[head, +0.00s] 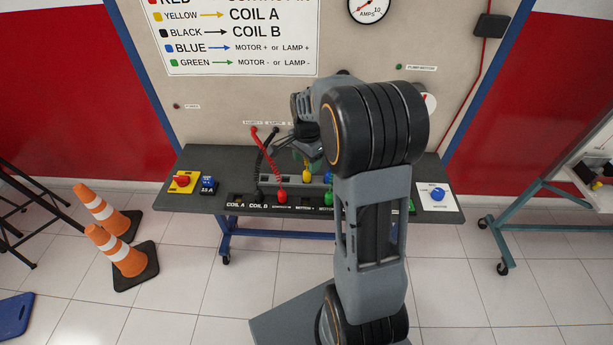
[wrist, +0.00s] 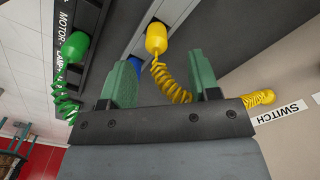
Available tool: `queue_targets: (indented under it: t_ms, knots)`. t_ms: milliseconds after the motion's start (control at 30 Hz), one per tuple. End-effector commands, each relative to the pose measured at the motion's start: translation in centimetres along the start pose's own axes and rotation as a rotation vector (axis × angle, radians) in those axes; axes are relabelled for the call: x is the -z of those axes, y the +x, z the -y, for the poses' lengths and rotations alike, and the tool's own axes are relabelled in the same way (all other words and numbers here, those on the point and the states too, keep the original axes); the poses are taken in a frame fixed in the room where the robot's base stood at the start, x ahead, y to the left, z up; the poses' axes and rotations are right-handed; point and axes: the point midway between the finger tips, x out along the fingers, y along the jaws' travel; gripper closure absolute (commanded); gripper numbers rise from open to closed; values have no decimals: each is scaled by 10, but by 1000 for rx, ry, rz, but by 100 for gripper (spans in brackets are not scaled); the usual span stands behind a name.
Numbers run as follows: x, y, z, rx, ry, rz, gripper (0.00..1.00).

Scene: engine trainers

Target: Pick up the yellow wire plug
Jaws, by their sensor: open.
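The yellow wire plug (wrist: 157,38) is in the wrist view, seated at a dark-and-grey socket strip, with a coiled yellow wire trailing from it. In the head view the yellow plug (head: 307,174) shows small, just below my gripper (head: 303,153). In the wrist view my gripper (wrist: 161,70) is open, its two green fingers apart. The yellow plug appears between and beyond the fingertips, with nothing held. The coiled wire crosses behind the right finger to another yellow end (wrist: 259,98) near the SWITCH label. My arm hides part of the bench in the head view.
In the wrist view a green plug (wrist: 74,46) is left of the fingers, and a blue plug (wrist: 134,63) is partly hidden behind the left finger. A red plug (head: 281,196) and black wire (head: 260,168) stand to the left on the bench (head: 222,160).

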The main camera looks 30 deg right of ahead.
Motion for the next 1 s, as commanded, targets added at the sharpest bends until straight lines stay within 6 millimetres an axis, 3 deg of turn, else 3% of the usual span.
queue_targets:
  t_ms: [433, 767, 1000]
  knots:
    - [-3, 47, -3, -2, 0, 1, 44]
    - [-3, 53, -3, 0, 0, 0, 44]
    - [-3, 53, -3, 0, 0, 0, 65]
